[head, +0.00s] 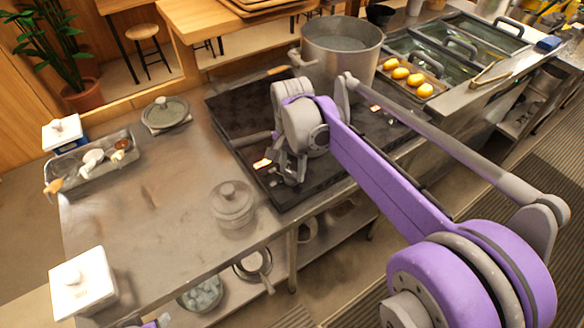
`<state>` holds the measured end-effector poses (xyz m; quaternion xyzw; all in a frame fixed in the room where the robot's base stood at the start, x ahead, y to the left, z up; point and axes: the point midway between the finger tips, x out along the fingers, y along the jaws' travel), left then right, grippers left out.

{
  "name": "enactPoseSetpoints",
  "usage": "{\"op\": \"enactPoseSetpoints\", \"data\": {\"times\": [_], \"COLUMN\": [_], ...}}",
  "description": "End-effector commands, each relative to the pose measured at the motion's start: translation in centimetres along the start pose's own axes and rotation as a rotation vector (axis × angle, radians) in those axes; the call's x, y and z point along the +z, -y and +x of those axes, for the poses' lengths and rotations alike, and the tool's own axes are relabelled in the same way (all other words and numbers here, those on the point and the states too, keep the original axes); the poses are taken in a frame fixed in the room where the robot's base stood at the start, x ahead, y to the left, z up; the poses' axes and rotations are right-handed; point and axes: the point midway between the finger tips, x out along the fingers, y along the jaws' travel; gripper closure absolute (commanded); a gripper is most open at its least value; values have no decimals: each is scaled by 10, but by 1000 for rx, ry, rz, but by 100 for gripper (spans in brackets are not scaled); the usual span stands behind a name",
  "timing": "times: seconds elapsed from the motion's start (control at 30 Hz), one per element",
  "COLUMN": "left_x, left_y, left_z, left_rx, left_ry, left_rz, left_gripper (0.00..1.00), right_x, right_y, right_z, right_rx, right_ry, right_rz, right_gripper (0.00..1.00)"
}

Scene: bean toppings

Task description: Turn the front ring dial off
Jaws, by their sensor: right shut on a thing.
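The dark cooktop (228,108) is set into the steel counter in the middle of the view. My right gripper (290,168) reaches down to its front edge, beside a small lit orange display (262,162). Its fingers are shut on a small dial there. The gripper hides most of the dial, so its setting cannot be read. A second lit display (375,108) shows farther right on the cooktop. Only a small purple piece of my left arm shows at the bottom edge; its gripper is out of view.
A large steel pot (342,55) stands at the back right of the cooktop. A glass lidded jar (232,205) stands on the counter left of the gripper. A tray (95,168), a lidded pan (165,113) and a white box (83,285) are farther left.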

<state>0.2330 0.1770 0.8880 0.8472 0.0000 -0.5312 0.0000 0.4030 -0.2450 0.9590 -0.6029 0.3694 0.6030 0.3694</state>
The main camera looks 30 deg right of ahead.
Motion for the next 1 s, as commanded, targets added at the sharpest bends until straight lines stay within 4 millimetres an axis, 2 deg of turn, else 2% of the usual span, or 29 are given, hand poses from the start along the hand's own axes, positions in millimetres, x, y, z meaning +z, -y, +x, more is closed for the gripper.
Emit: {"op": "enactPoseSetpoints", "data": {"times": [0.03,0.1,0.47,1.0], "left_x": [0,0,-1,-6], "left_y": [0,0,0,0], "left_z": [0,0,-1,-7], "left_rx": [0,0,0,0], "left_ry": [0,0,-1,-4], "left_rz": [0,0,0,0], "left_gripper": [50,50,50,50], "right_x": [0,0,0,0], "right_y": [0,0,0,0], "right_z": [0,0,0,-1], "right_rx": [0,0,0,0], "right_ry": [0,0,0,0], "right_rz": [0,0,-72,-497], "right_gripper": [93,100,100,100]}}
